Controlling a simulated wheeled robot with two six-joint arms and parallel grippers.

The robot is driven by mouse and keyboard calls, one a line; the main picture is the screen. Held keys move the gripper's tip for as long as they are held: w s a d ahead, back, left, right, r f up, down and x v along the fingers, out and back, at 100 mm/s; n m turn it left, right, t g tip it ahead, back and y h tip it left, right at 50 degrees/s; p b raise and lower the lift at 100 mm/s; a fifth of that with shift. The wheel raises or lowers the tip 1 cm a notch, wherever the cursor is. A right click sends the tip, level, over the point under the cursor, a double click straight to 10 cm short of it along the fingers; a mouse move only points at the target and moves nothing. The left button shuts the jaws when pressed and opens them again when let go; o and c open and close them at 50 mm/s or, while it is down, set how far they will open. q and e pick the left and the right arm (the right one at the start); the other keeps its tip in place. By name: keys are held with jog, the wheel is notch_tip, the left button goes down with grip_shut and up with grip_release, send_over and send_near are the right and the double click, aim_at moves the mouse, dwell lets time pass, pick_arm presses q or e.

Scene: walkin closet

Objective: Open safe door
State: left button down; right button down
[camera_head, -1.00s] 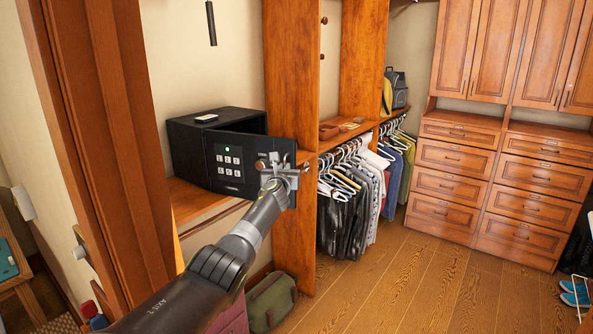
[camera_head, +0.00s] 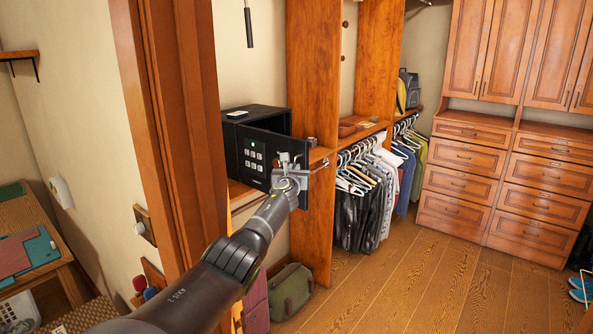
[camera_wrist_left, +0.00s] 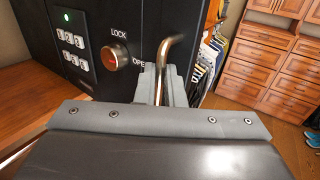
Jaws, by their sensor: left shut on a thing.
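The black safe (camera_head: 258,115) stands on a wooden shelf at the left in the head view. Its door (camera_head: 240,150) has a keypad (camera_head: 254,159) and stands ajar, its right edge out from the body. My left gripper (camera_head: 291,172) is at the right part of the door front, shut on the metal handle (camera_wrist_left: 168,48). The wrist view shows the handle between the fingers, beside a round knob (camera_wrist_left: 115,57) marked LOCK and OPEN. A green light (camera_wrist_left: 67,16) is lit above the keypad. The safe's inside is mostly hidden by the door. My right gripper is out of view.
A wooden door frame (camera_head: 180,120) stands close left of my left arm. An upright wooden panel (camera_head: 312,80) stands just right of the safe. A green bag (camera_head: 291,291) lies on the floor below.

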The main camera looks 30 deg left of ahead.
pick_arm(q)
jog(key=shift+s+a+r, duration=0.15)
jog(key=shift+a+r, duration=0.2)
jog(key=shift+a, duration=0.2)
jog(key=c, duration=1.9)
grip_release()
jog(key=shift+o, duration=1.4)
jog(key=shift+a+f, duration=0.1)
jog(key=shift+a, duration=0.15)
jog(key=shift+o, duration=0.4)
jog(key=shift+s+a+f, duration=0.15)
jog(key=shift+s+a, duration=0.05)
jog(key=shift+a, duration=0.15)
jog(key=d+p+v, duration=0.1)
jog(key=p+v, duration=0.7)
jog(key=v, duration=0.9)
jog(key=shift+p, duration=0.3)
jog(key=shift+w+f, duration=0.1)
